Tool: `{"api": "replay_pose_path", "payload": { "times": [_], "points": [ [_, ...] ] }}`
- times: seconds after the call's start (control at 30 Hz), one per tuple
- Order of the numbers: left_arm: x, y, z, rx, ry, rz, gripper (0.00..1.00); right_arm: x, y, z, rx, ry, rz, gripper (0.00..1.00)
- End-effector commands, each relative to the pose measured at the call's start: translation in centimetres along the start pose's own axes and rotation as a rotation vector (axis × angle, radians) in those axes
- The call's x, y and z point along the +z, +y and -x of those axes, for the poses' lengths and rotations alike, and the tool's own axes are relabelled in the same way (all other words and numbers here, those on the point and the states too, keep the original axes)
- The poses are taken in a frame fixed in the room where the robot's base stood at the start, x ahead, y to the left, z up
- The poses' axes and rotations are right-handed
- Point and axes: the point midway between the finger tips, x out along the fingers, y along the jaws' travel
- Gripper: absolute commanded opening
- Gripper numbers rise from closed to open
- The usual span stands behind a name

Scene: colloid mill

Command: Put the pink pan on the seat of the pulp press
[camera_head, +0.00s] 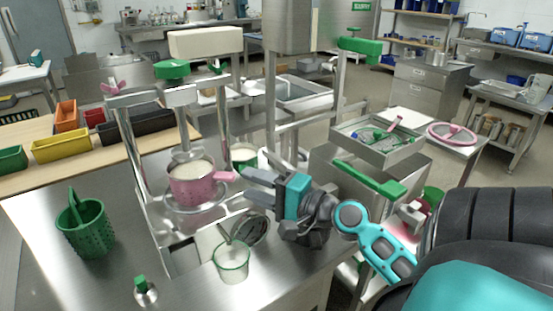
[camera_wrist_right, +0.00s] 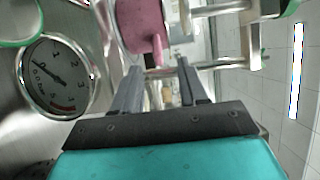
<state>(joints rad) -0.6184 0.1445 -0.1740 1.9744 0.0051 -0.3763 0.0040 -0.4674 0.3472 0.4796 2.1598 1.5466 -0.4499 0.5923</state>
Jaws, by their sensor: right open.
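The pink pan (camera_head: 193,186) holds a pale content and stands upright on the round metal seat (camera_head: 168,206) of the pulp press, between its two posts. Its pink handle (camera_head: 224,176) points right, toward my right gripper. My right gripper (camera_head: 246,184) is open, with its fingertips just right of the handle. In the right wrist view the pan (camera_wrist_right: 138,22) and its handle show ahead of the open fingers (camera_wrist_right: 157,75). I see nothing between the fingers close to the palm. My left gripper is not in view.
A dial gauge (camera_head: 250,229) and a clear green-rimmed beaker (camera_head: 231,262) stand before the press. A green basket (camera_head: 83,227) is on the left. A green lever (camera_head: 370,180) and a metal tray (camera_head: 378,146) are on the right. Bare steel lies around the basket.

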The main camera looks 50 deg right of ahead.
Motion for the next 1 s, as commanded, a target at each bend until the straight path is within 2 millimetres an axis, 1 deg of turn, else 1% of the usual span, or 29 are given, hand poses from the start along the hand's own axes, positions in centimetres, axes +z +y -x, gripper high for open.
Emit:
{"api": "replay_pose_path", "payload": {
  "times": [0.03, 0.2, 0.33, 0.5, 1.0],
  "points": [
    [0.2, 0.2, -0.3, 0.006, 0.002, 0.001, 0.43, 0.0, 0.5, 1.1, 0.003, 0.003, -0.001, 0.43],
    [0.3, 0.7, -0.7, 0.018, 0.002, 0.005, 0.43, 0.0, 0.4, 3.6, 0.001, 0.003, -0.003, 0.43],
    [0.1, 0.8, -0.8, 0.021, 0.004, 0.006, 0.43, 0.0, 0.2, 4.7, 0.001, 0.002, -0.001, 0.43],
    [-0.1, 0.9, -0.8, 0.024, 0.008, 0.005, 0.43, 0.0, 0.0, 5.1, -0.001, 0.000, 0.000, 0.43],
    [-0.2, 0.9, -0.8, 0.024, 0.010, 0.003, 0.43, 0.0, 0.0, 5.1, -0.001, 0.001, 0.000, 0.43]
  ]
}}
